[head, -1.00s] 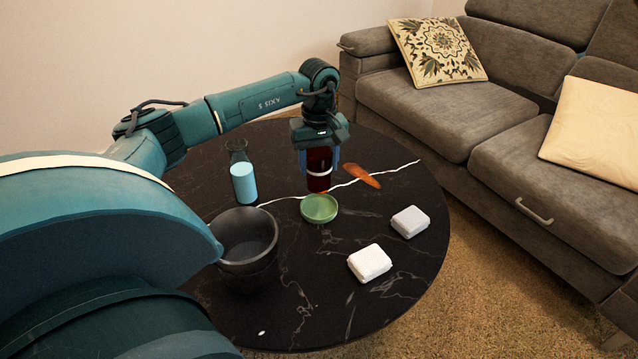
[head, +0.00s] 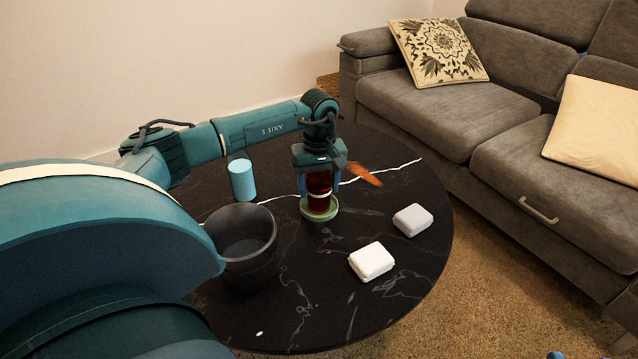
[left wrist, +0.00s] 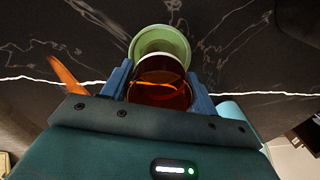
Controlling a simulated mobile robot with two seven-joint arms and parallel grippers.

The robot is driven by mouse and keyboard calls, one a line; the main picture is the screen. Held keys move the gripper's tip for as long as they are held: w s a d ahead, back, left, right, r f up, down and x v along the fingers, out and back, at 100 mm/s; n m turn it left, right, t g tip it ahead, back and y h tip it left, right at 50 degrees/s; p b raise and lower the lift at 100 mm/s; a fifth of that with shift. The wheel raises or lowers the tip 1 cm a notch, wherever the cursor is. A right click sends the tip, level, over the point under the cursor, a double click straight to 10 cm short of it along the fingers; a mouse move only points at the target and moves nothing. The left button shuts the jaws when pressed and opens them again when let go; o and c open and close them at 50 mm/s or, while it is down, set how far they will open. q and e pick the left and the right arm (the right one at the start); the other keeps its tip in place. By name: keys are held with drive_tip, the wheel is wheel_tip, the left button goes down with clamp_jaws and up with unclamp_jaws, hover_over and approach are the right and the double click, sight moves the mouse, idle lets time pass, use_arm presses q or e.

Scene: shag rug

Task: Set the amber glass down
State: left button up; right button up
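The amber glass (head: 319,187) is dark red-brown with a pale band and stands upright between the fingers of my left gripper (head: 319,180). In the left wrist view the blue fingers (left wrist: 160,88) press on both sides of the glass (left wrist: 160,92). The round green dish (head: 307,212) is directly below the glass in the head view. In the left wrist view the dish (left wrist: 160,36) shows past the glass. I cannot tell whether the glass base touches the dish. A blue sliver at the bottom edge may be my right gripper (head: 556,355).
A grey sofa (head: 480,130) stands behind at right.

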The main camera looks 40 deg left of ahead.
use_arm(q)
drive_tip(key=shift+o, duration=1.3)
drive_tip(key=shift+r, duration=0.1)
drive_tip(key=shift+r, duration=0.35)
wheel_tip(320, 180, up, 12)
drive_tip(key=p, duration=0.4)
drive_tip(key=shift+f, duration=0.25)
use_arm(e)
drive_tip(key=shift+d+f+n+h, duration=0.1)
drive_tip(key=shift+d+n+h, duration=0.3)
drive_tip(key=shift+d+h, duration=0.1)
drive_tip(key=shift+a, duration=0.1)
